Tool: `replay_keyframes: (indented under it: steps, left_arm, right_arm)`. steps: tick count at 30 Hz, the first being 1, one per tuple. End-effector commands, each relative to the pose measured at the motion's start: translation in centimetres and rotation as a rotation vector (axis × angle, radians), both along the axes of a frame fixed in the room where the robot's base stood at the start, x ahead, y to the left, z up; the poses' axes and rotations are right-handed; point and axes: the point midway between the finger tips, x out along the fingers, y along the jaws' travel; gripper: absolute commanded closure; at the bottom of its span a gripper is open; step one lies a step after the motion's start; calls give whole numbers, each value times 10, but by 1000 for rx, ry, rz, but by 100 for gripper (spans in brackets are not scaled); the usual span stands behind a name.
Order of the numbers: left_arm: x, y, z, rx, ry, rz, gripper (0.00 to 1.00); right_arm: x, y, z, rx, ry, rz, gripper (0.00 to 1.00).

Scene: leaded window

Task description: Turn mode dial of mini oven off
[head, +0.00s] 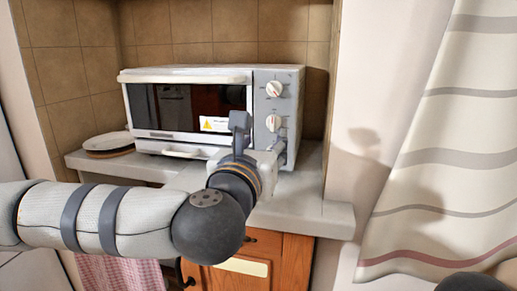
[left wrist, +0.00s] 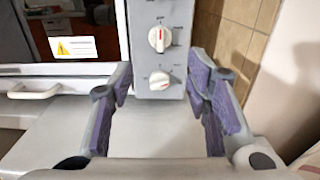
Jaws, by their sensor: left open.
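The white mini oven (head: 195,75) stands on the counter with its door shut. Its grey control panel (head: 290,75) at the right carries two white dials with red marks. The upper dial (head: 274,88) also shows in the left wrist view (left wrist: 160,39). The lower dial (head: 273,123) also shows in the left wrist view (left wrist: 160,81). I cannot read which one is the mode dial. My left gripper (head: 262,135) is open and empty in front of the lower panel. In the left wrist view its purple-padded fingers spread on either side of the lower dial, apart from it.
The light counter (head: 310,212) runs under the oven, above a wooden cabinet (head: 293,262). Stacked plates (head: 108,143) sit left of the oven. A wall edge (head: 350,120) and striped curtain (head: 440,150) stand at the right. A tiled wall (left wrist: 240,40) lies beside the panel.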

Motion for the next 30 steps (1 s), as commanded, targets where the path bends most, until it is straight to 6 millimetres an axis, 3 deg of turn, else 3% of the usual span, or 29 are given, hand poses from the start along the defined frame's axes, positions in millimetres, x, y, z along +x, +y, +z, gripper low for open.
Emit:
replay_keyframes:
  steps: [3, 6, 16, 19, 20, 23, 27, 30]
  left_arm:
    - [-24, 5, 0, 0, 0, -1, 56]
    - [-36, 8, 0, 0, 0, 0, 56]
    - [-41, 9, 0, 1, 1, 1, 56]
    - [-46, -2, -16, 75, 14, -36, 56]
    - [-51, -10, -28, 130, 23, -65, 56]
    - [-79, -41, -92, 409, 61, -220, 56]
    - [-144, -65, -199, 846, 92, -520, 56]
    - [-203, -58, -270, 1132, 91, -767, 56]
  right_arm:
    - [0, 0, 0, 0, 0, 0, 60]
    - [0, 0, 0, 0, 0, 0, 60]
    - [0, 0, 0, 0, 0, 0, 60]
    - [2, 0, 2, 0, -5, 0, 60]
    - [3, 0, 3, 1, -8, 0, 60]
    - [8, 0, 9, 0, -26, -1, 60]
    - [16, 0, 18, 1, -52, -2, 60]
    - [22, 0, 24, 1, -72, -2, 60]
